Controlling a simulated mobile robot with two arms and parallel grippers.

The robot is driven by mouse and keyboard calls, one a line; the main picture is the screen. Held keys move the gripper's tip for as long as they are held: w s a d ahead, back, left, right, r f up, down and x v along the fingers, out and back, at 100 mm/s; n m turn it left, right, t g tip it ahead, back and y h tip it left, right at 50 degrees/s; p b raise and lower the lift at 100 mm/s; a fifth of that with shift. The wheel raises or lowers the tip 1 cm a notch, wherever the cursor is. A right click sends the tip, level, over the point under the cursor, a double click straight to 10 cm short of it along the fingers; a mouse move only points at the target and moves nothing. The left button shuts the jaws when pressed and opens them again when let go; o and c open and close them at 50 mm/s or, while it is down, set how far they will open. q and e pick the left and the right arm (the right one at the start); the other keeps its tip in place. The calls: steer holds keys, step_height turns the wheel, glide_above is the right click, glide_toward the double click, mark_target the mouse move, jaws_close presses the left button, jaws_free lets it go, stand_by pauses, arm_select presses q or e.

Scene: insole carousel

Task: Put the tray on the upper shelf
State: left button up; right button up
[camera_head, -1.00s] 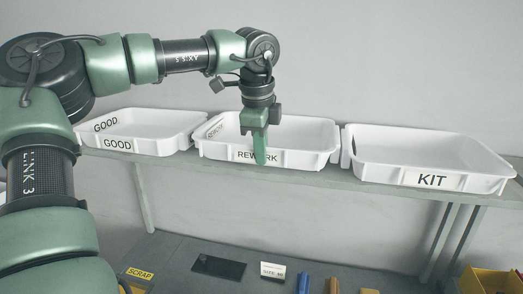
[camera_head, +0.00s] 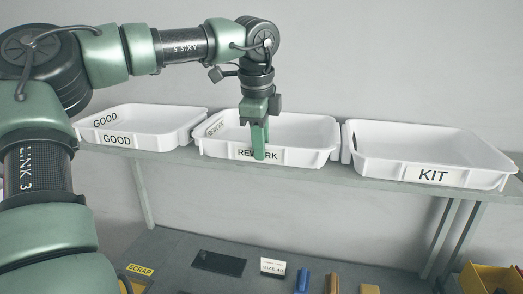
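Three white trays stand in a row on the upper shelf (camera_head: 335,173). The tray labelled REWORK (camera_head: 310,155) is in the middle, between the GOOD tray (camera_head: 150,139) and the KIT tray (camera_head: 400,172). My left gripper (camera_head: 259,148) points down at the front wall of the REWORK tray. Its green fingers overlap the rim and part of the front label. I cannot tell whether they pinch the wall or stand apart from it. My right gripper is not in view.
Below is a dark lower surface (camera_head: 180,250) with a SCRAP label (camera_head: 140,268), a black flat piece (camera_head: 219,263), a white card (camera_head: 272,267) and small blue and brown pieces. A yellow bin (camera_head: 490,279) is at the lower right. A grey wall stands behind the trays.

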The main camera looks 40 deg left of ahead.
arm_select(q)
steer(key=b+v, duration=0.2)
steer(key=v, duration=0.8)
steer(key=shift+r, duration=0.3)
steer(key=shift+s+d+f, duration=0.1)
steer(key=shift+s+d, duration=0.05)
steer(key=shift+d, duration=0.05)
